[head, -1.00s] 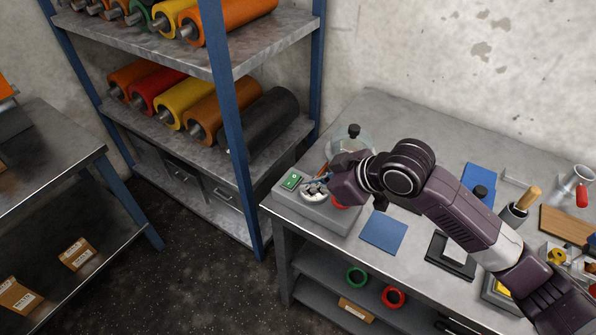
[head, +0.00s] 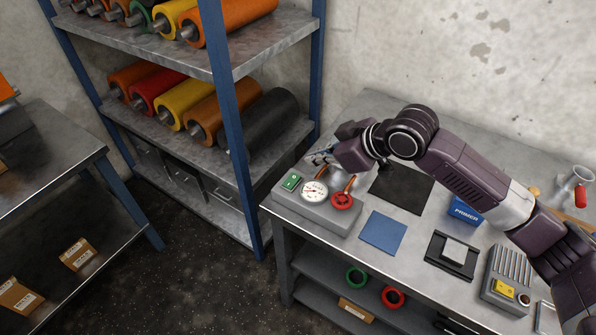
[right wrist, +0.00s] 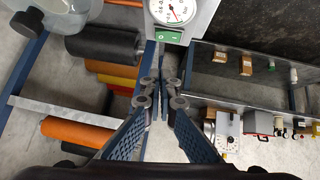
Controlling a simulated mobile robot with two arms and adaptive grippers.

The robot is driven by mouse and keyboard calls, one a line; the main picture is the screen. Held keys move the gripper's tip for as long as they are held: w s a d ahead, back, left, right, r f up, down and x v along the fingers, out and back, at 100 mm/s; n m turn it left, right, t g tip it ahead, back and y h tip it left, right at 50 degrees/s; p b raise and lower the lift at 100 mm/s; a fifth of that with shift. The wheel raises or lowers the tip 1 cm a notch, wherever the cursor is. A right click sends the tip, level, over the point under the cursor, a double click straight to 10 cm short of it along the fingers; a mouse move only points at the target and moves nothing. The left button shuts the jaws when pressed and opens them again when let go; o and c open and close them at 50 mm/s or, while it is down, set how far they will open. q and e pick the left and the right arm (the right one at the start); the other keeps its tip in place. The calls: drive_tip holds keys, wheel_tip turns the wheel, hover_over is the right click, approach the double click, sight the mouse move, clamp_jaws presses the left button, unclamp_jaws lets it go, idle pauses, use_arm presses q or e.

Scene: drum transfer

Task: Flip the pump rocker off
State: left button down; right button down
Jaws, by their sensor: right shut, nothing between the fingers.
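The pump unit (head: 318,212) is a grey box at the left front corner of the bench. Its green rocker (head: 291,182) sits at the left end of its top, beside a round white gauge (head: 314,191) and a red knob (head: 341,200). In the right wrist view the green rocker (right wrist: 169,37) shows pale 0 and I marks; I cannot tell which side is pressed. My right gripper (head: 318,158) is shut and empty above and behind the unit, apart from the rocker. Its fingertips (right wrist: 163,82) show below the rocker in the right wrist view. My left gripper is out of view.
A blue-post shelf (head: 232,130) with coloured rollers stands left of the bench. On the bench lie a blue pad (head: 383,232), a dark mat (head: 402,188) and a blue primer box (head: 465,210). A clear vessel (right wrist: 52,18) shows in the right wrist view.

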drive_tip(key=p, duration=0.2)
hover_over(292, 176)
drive_tip(key=s, duration=0.2)
drive_tip(key=f, duration=0.4)
drive_tip(key=d+f, duration=0.1)
drive_tip(key=f, duration=0.1)
drive_tip(key=shift+w, duration=0.1)
drive_tip(key=shift+d+f+p, duration=0.2)
drive_tip(key=shift+f+p, duration=0.15)
drive_tip(key=shift+f, duration=0.9)
drive_tip(key=shift+w+d+f, duration=0.1)
drive_tip(key=shift+f, duration=0.55)
drive_tip(key=shift+w+f, duration=0.15)
drive_tip(key=shift+f, duration=0.2)
drive_tip(key=shift+d, duration=0.1)
